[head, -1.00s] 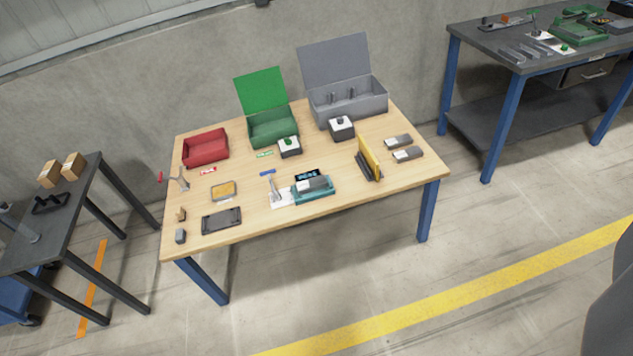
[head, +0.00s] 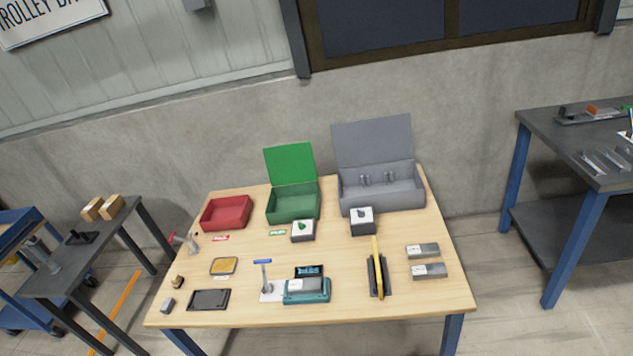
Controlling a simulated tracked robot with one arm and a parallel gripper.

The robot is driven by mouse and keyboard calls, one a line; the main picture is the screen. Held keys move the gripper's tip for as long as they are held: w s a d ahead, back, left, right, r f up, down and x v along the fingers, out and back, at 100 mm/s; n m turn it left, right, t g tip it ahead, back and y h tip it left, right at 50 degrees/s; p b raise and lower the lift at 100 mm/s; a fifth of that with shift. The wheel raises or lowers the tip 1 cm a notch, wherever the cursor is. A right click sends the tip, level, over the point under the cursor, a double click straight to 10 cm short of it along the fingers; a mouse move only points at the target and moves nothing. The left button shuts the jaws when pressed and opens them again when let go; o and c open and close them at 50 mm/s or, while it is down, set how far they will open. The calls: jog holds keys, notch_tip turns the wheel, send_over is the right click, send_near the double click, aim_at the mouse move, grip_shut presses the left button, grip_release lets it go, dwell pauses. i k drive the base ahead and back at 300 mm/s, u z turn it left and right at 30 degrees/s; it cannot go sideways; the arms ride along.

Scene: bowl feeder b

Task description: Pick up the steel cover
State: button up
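Two grey metal-looking blocks with pale labels lie at the right of the wooden table: a rear block (head: 422,250) and a front block (head: 430,270). A similar grey piece (head: 301,285) sits on a teal fixture (head: 306,297) near the front middle of the table. I cannot tell from this distance which of these is the steel cover. My gripper is not in view, and nothing held by it shows.
Dark benches stand left (head: 62,275) and right (head: 575,150).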

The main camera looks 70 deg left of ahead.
aim_at(303, 286)
jog(key=u, duration=0.45)
jog(key=i, duration=1.1)
jog(key=u, duration=1.25)
jog(key=i, duration=0.5)
jog(key=u, duration=0.2)
jog(key=k, duration=0.9)
jog(key=u, duration=0.15)
jog(key=i, duration=0.9)
jog(key=z, duration=0.1)
